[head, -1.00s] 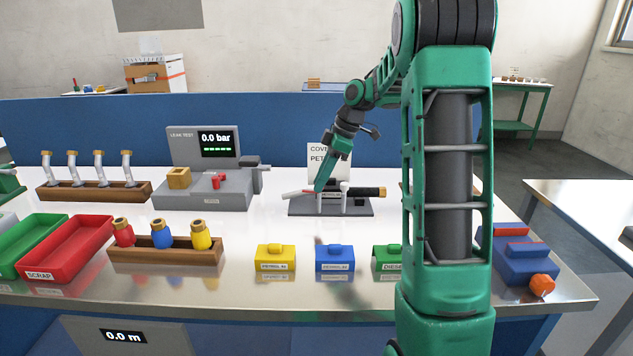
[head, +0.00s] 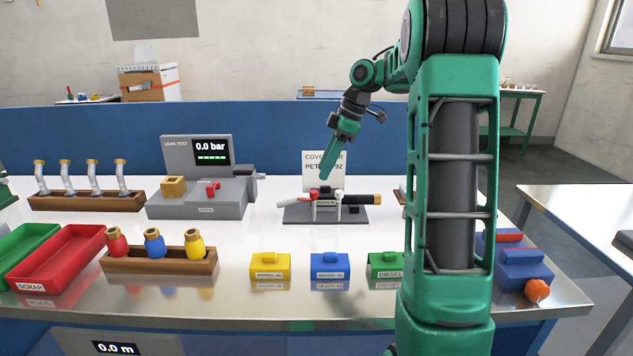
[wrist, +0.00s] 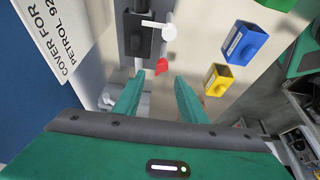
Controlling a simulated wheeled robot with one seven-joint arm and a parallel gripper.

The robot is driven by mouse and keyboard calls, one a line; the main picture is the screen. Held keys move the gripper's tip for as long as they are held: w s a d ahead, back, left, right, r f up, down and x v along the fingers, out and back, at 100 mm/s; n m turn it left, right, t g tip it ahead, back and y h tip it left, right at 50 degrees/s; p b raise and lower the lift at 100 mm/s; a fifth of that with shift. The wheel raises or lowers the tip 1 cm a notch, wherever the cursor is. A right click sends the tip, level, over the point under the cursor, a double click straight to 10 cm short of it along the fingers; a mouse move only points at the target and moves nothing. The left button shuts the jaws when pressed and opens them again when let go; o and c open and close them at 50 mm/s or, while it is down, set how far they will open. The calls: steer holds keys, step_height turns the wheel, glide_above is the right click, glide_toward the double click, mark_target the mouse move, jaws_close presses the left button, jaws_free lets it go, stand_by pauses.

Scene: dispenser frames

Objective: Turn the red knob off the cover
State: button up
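The red knob (head: 314,196) is a small red piece at the left part of the nozzle assembly, by the white spout (head: 290,203). The assembly lies on a dark grey stand (head: 300,216) with white posts, in front of a sign reading COVER FOR PETROL 92 (head: 318,158). In the wrist view the red knob (wrist: 161,66) shows just beyond the fingertips, roughly between them. My gripper (head: 323,176) hangs tilted above the stand, apart from the knob. The wrist view shows my gripper (wrist: 159,77) open and empty. How the knob joins the cover is too small to tell.
A leak tester (head: 205,180) with its own small red part stands to the left. Yellow (head: 270,267), blue (head: 330,266) and green (head: 385,265) blocks stand in front. A red scrap tray (head: 60,258) is at the left. The table between stand and blocks is clear.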

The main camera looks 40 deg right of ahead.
steer(key=shift+v, duration=1.85)
steer(key=s+a+f+m+h, duration=0.1)
steer(key=s+a+f+m, duration=0.1)
steer(key=s+a+m, duration=0.3)
steer(key=s+a+f+m+h, duration=0.1)
steer(key=s+a+m, duration=0.25)
steer(key=s, duration=0.35)
steer(key=s+f+m, duration=0.3)
steer(key=s, duration=0.4)
steer(key=s+a+f+m+g+h, duration=0.1)
steer(key=s+f+m, duration=0.2)
steer(key=s, duration=0.4)
steer(key=s+f+m+g, duration=0.1)
steer(key=s+f+m, duration=0.2)
steer(key=s, duration=0.5)
steer(key=shift+a+f, duration=0.15)
steer(key=shift+f, duration=0.5)
steer(key=shift+g, duration=0.3)
